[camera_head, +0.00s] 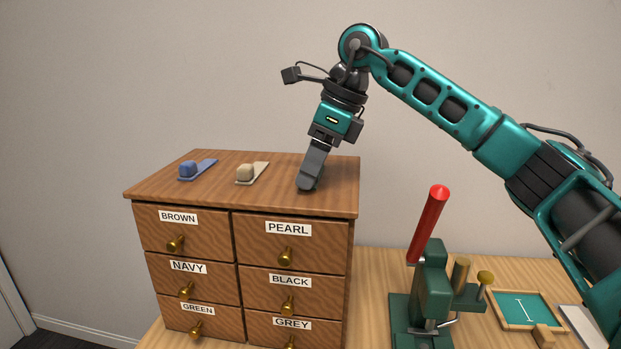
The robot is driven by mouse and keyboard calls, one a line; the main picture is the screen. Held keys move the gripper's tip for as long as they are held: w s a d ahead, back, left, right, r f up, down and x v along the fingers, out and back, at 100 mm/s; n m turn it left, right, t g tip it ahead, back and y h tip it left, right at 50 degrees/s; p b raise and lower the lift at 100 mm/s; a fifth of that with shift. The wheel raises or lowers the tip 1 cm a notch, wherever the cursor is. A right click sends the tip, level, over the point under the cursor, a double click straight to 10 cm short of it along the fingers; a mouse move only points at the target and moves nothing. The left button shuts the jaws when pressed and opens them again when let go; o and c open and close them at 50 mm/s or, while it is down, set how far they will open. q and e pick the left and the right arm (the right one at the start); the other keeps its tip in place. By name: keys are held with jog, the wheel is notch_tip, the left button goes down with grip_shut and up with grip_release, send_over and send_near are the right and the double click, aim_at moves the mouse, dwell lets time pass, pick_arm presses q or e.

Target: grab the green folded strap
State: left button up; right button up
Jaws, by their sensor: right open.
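My right gripper (308,182) is over the right part of the cabinet's top, pointing down with a slight tilt. It is open; its fingers line up in this view, so the gap between them does not show. I see no green strap; the fingers cover the spot behind them, and I cannot tell whether anything is between them. A blue folded strap (190,170) lies on the top at the left. A beige folded strap (247,174) lies between it and my right gripper. My left gripper is not in view.
The wooden cabinet (228,211) has labelled drawers with brass knobs. To its right on the table (372,285) stands a green press (430,290) with a raised red handle (429,222), below my right arm. A small green-faced tray (527,296) lies further right.

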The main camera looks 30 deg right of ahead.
jog(key=c, duration=1.1)
jog(key=shift+r, duration=0.15)
